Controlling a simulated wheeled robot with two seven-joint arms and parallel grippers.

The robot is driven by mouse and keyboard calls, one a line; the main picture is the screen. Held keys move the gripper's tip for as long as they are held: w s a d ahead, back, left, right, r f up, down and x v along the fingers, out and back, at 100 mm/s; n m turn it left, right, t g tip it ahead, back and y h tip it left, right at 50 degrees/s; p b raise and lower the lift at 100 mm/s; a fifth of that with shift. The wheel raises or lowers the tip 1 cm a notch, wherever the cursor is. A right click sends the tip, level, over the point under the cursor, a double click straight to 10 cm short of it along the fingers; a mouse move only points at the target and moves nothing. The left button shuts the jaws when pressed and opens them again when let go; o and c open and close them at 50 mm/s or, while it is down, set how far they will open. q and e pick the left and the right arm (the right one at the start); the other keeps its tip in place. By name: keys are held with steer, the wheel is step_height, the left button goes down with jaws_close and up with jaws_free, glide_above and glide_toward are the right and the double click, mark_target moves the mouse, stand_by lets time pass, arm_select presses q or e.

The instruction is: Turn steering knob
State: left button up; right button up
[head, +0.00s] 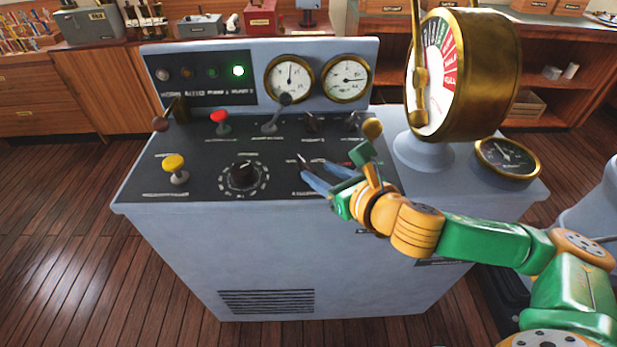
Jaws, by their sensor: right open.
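A black round knob (242,176) with a ring of white marks around it sits on the console's dark sloped panel, left of my right gripper. I take it for the steering knob; its label is too small to read. My right gripper (304,167) comes in from the right over the panel, its blue-grey fingers pointing left. It is open with nothing between the fingers. A clear gap lies between the fingertips and the knob. The arm and gripper hide part of the panel's right side. My left gripper is out of view.
A yellow push knob (174,165), a red one (220,118) and a grey lever (273,115) stand up from the panel. A brass telegraph dial (470,75) rises at the right, beside a small round gauge (507,158).

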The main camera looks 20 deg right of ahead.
mark_target(309, 166)
steer(key=x, duration=0.5)
steer(key=shift+w+a+f+p, duration=0.15)
steer(key=shift+w+p, duration=0.15)
steer(key=shift+w, duration=0.05)
steer(key=shift+s, duration=0.2)
steer(key=shift+c, duration=0.4)
steer(key=shift+w, duration=0.1)
jaws_close()
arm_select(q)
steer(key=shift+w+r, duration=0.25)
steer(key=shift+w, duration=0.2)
